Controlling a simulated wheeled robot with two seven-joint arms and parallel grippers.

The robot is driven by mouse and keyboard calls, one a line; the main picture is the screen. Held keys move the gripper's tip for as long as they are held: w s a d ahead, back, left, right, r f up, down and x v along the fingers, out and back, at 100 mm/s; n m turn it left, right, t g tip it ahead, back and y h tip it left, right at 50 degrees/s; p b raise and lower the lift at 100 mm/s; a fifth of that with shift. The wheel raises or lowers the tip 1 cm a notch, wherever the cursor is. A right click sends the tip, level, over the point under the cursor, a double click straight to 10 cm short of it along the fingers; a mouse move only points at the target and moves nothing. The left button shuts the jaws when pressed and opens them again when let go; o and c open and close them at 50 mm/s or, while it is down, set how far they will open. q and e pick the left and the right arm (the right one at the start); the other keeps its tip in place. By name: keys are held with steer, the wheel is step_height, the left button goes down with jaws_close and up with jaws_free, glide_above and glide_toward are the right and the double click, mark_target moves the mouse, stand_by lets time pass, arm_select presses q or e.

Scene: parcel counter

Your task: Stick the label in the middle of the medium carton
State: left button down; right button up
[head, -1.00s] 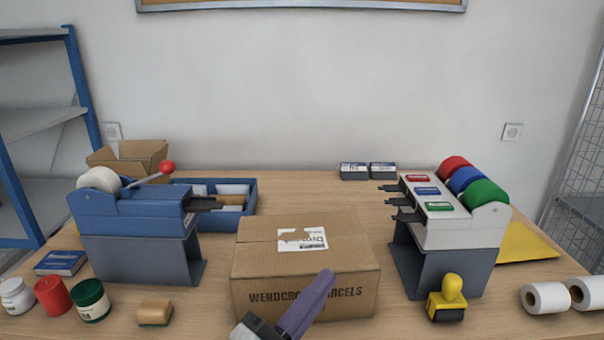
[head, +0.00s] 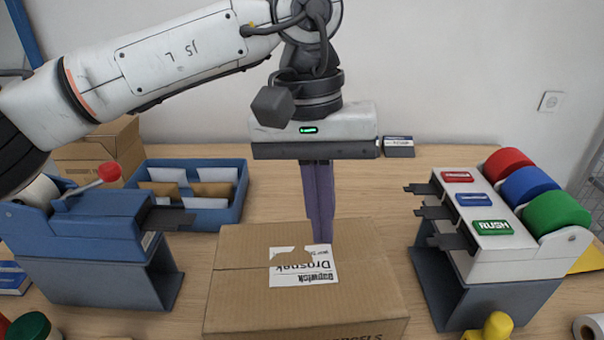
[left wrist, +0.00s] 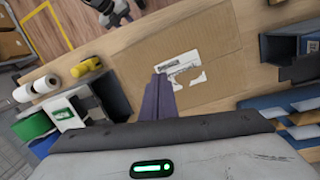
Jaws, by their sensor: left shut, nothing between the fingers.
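A brown carton (head: 240,290) stands on the counter, its flat top facing up; its front print is mostly cut off. A white label (head: 318,279) with dark lettering, upside down in the head view, lies on its top near the middle. A ragged brown gap shows along the label's far left part. My left gripper (head: 323,241) is shut, empty, with its purple fingers pointing down at the label's far right edge; I cannot tell whether they touch. The left wrist view shows the fingertips (left wrist: 160,77) beside the label (left wrist: 173,67).
A blue tape dispenser (head: 85,232) stands left, with a blue sorting tray (head: 210,217) behind it. A grey dispenser (head: 500,250) with red, blue and green rolls stands right. A yellow-handled stamp (head: 495,327) is at front right. Bare counter lies between carton and dispensers.

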arm_select(q)
steer(key=w+a+r+t+y, duration=0.1)
steer(key=w+a+r, duration=0.1)
steer(key=b, duration=0.6)
glide_above(302, 264)
step_height(302, 264, down, 7)
steer(key=shift+f+b, duration=0.2)
steer(key=shift+b, duration=0.1)
steer(key=shift+f+b, duration=0.7)
steer(key=shift+f, duration=0.55)
steer(key=shift+f, duration=0.1)
